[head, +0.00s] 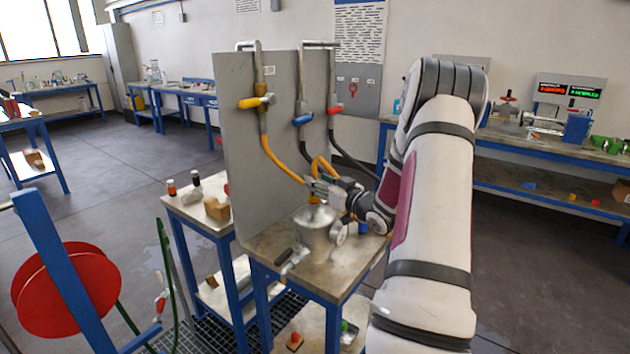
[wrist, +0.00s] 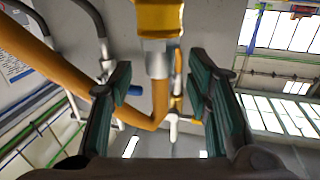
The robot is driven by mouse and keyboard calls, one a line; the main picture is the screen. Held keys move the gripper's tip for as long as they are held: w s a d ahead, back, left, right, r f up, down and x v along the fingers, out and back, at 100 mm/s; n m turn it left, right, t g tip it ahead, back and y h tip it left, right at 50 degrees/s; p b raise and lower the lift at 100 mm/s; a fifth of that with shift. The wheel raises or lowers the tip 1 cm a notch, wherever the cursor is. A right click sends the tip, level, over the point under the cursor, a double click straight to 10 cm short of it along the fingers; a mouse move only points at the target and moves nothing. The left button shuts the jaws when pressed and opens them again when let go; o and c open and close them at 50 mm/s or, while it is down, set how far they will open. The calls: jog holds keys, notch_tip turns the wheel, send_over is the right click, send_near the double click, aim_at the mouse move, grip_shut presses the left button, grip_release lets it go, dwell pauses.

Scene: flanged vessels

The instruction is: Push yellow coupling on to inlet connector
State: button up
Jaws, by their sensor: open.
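The yellow coupling (wrist: 158,18) shows at the top of the wrist view, with a silver collar and a bent yellow hose (wrist: 158,100) joined to it. In the head view a small yellow part of the coupling (head: 314,200) sits at the top of the metal vessel (head: 313,230). The inlet connector is hidden behind the coupling and gripper, so I cannot tell how far they are engaged. My gripper (head: 320,188) is open just above the vessel. In the wrist view its fingers (wrist: 160,68) stand apart on either side of the collar, with gaps on both sides.
A grey upright panel (head: 240,150) stands close behind the vessel, carrying pipes with yellow (head: 256,102), blue (head: 302,119) and red (head: 335,110) valve handles. A dark-handled tool (head: 290,260) lies on the bench's front corner.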

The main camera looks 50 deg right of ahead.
jog(key=s+a, duration=0.1)
jog(key=s, duration=0.8)
jog(key=shift+s+a, duration=0.35)
jog(key=shift+a, duration=0.05)
